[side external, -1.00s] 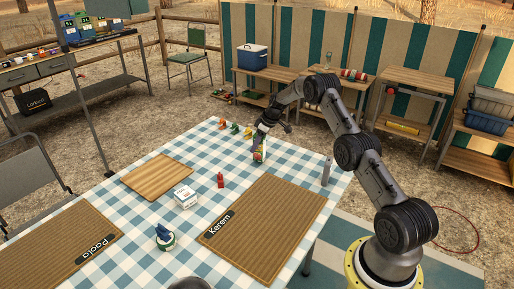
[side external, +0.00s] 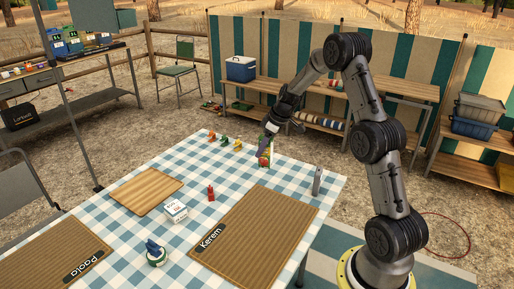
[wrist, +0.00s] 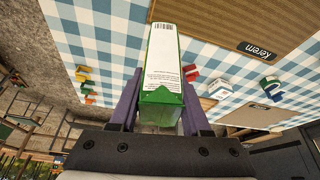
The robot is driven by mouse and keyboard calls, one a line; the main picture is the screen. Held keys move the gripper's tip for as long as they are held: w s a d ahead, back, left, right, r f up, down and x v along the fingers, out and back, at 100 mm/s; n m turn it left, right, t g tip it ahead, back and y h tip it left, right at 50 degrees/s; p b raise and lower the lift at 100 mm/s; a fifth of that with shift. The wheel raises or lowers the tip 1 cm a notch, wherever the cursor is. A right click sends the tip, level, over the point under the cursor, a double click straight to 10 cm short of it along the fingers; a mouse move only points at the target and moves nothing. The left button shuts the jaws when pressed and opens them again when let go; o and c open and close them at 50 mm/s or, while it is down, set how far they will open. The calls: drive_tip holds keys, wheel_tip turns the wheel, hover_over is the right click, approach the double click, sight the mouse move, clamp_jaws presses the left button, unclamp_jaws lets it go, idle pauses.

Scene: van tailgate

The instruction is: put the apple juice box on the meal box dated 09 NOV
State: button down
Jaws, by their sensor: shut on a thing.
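My gripper (side external: 267,143) is shut on a tall green and white carton, the juice box (side external: 266,153), near the far edge of the checked table. In the wrist view the juice box (wrist: 162,60) sits between the purple fingers of my gripper (wrist: 160,105), with a barcode and small print showing. Its flavour name cannot be read. I cannot make out any box dated 09 NOV. A white box (side external: 175,210) with print too small to read stands on the table; it also shows in the wrist view (wrist: 220,89).
The table carries a wooden board (side external: 145,192), the Kerem mat (side external: 255,235), the Paola mat (side external: 45,255), a red item (side external: 211,193), small coloured figures (side external: 225,140), a green-blue item (side external: 155,253) and a grey upright item (side external: 317,181). Labelled boxes (side external: 73,43) stand at back left.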

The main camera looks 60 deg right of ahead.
drive_tip(key=shift+s+a+r, duration=0.2)
drive_tip(key=shift+s, duration=0.15)
drive_tip(key=shift+m, duration=0.3)
drive_tip(key=shift+m+h, duration=0.3)
drive_tip(key=shift+m, duration=0.2)
drive_tip(key=w+a+r+n, duration=0.1)
drive_tip(key=w+a+r, duration=0.1)
drive_tip(key=a, duration=0.7)
drive_tip(key=w+a+r+n+y, duration=0.1)
drive_tip(key=w+a, duration=0.1)
drive_tip(key=a, duration=0.7)
drive_tip(key=w+a+r+n, duration=0.2)
drive_tip(key=w+a, duration=0.1)
drive_tip(key=a, duration=0.6)
hover_over(172, 206)
drive_tip(key=shift+w+f, duration=0.1)
drive_tip(key=shift+f, duration=6.35)
drive_tip(key=shift+f, duration=0.15)
